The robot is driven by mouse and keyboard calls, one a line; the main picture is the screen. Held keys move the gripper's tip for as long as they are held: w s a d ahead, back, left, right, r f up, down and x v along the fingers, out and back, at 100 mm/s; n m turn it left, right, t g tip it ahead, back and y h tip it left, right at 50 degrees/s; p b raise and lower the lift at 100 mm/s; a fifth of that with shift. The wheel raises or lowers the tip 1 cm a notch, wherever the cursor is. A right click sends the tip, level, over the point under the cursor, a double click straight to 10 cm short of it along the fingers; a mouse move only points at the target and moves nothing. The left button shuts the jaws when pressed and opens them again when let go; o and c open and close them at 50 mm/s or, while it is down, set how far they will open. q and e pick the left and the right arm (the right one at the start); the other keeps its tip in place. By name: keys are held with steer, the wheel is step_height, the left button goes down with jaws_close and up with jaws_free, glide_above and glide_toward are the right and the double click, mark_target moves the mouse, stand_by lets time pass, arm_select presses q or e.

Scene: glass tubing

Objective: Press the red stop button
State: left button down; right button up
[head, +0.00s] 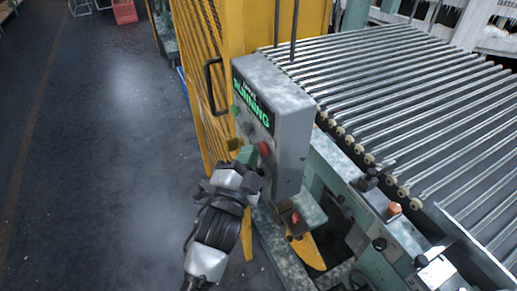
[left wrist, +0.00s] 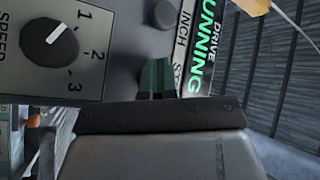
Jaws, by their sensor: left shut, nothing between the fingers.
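A grey control box (head: 290,110) stands at the end of the roller conveyor, with a lit green RUNNING display (head: 252,104). A red button (head: 265,149) sticks out low on its face in the head view. My left gripper (head: 247,154) is shut and empty, its green fingertips just left of the red button. I cannot tell whether they touch it. In the left wrist view the shut fingertips (left wrist: 157,76) point at the panel (left wrist: 115,35), beside a partly covered label beginning ST. The red button does not show there. My right gripper is out of view.
A speed dial (left wrist: 50,42) and a dark button (left wrist: 165,14) are on the panel. A yellow mesh guard (head: 200,80) stands behind the box. Another red knob (head: 295,217) sits lower down. Rollers (head: 420,100) fill the right; open floor (head: 90,150) lies left.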

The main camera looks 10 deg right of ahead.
arm_select(q)
steer(key=shift+s+a+p, duration=0.3)
steer(key=shift+a+p, duration=0.15)
steer(key=shift+a, duration=0.35)
